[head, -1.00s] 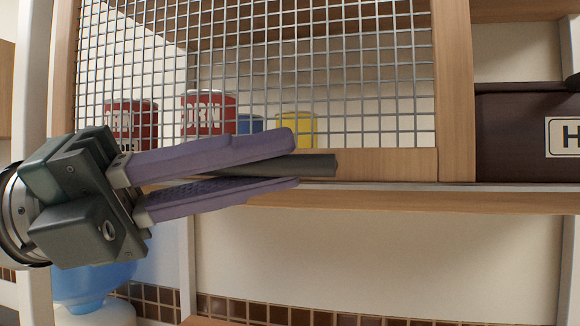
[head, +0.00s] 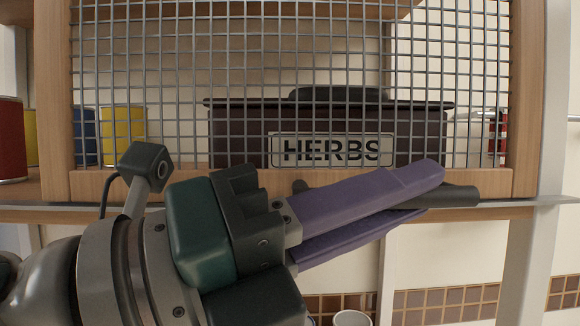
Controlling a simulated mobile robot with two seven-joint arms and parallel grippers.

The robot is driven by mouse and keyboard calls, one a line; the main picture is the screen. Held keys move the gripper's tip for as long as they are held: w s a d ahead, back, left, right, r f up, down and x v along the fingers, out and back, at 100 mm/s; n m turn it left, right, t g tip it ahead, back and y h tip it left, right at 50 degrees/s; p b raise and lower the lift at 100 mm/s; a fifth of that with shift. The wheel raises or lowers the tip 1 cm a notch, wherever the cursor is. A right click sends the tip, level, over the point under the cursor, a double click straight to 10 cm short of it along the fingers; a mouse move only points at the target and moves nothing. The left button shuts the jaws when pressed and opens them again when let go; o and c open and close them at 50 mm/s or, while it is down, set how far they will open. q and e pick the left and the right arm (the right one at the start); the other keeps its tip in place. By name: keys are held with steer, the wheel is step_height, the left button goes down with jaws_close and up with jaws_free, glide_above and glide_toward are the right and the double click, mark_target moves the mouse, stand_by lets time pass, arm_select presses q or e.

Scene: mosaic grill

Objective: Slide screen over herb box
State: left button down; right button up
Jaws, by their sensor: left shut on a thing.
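The screen (head: 525,95) is a wire grid in a light wooden frame, standing upright at the front edge of the shelf. The dark herb box (head: 425,142), with a HERBS label (head: 331,150) and a lid, is behind the grid, fully within the screen's width. My left gripper (head: 412,194) is shut on the dark bar handle (head: 460,196) at the screen's lower rail; the bar's end sticks out past the purple fingers. The fingers hide the middle of the bar. My right gripper is not in view.
A red can (head: 12,142) stands left of the screen, uncovered. A blue can (head: 85,138) and a yellow can (head: 122,138) show through the grid's left part. A red-labelled can (head: 498,135) is behind the right part. A white upright (head: 550,110) stands just right of the frame.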

arm_select(q)
steer(key=shift+d+r, duration=0.1)
steer(key=shift+d, duration=0.8)
steer(key=shift+s, duration=0.1)
steer(key=c, duration=0.8)
jaws_free()
steer(key=shift+d, duration=0.15)
steer(key=shift+c, duration=0.2)
steer(key=b+v, duration=0.4)
steer(key=v, duration=0.6)
steer(key=shift+b, duration=0.3)
